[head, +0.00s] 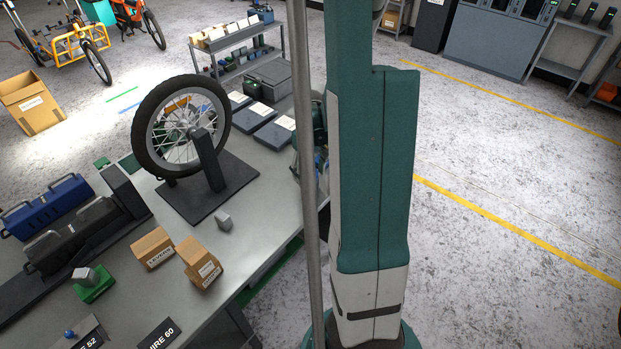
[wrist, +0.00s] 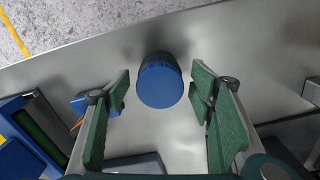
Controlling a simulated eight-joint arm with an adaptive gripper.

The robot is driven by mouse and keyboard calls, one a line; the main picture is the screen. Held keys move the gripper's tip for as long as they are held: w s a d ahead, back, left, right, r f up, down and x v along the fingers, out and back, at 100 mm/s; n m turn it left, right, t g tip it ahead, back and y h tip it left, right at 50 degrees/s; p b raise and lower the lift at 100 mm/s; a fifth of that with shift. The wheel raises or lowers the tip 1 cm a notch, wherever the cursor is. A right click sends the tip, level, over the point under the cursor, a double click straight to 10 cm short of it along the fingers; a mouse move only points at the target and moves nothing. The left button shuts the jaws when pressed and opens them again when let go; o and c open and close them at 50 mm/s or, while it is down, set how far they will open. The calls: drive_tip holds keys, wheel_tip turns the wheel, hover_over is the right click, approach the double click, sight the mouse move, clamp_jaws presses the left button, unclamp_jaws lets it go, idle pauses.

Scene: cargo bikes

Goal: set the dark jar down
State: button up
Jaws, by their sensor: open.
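A jar (wrist: 160,84) with a round blue lid and a dark body shows in the wrist view, seen mostly from above. It appears to stand on the grey metal bench top (wrist: 225,45). My gripper (wrist: 162,76) is open, with one green-padded finger on each side of the jar. Visible gaps separate both fingers from the jar. In the head view I cannot make out the jar; my arm covers much of the bench's right end.
A wheel on a stand (head: 182,128), two cardboard boxes (head: 153,248) and grey-blue trays (head: 273,135) sit on the bench (head: 262,205) in the head view. In the wrist view, a blue item (wrist: 82,104) lies left of the fingers. Bare bench surrounds the jar's far side.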

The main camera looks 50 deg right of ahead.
drive_tip(key=shift+r+p, duration=0.3)
drive_tip(key=shift+r, duration=3.95)
drive_tip(key=shift+w+a+r, duration=0.2)
drive_tip(key=shift+a+r, duration=0.1)
drive_tip(key=shift+a, duration=0.1)
drive_tip(key=w+a+r+n+t+h, duration=0.1)
drive_tip(key=a+r+t, duration=0.1)
drive_tip(key=a+r, duration=0.65)
drive_tip(key=w+a+r+t, duration=0.15)
drive_tip(key=a+r, duration=0.35)
drive_tip(key=a, duration=0.7)
drive_tip(key=s+a+r+n+t, duration=0.1)
drive_tip(key=s+a+r+t, duration=0.1)
drive_tip(key=a, duration=0.8)
drive_tip(key=s+a+r+n+t+y, duration=0.1)
drive_tip(key=s+a+r, duration=0.3)
drive_tip(key=a, duration=0.5)
drive_tip(key=shift+s+a+t, duration=0.35)
drive_tip(key=shift+s, duration=0.3)
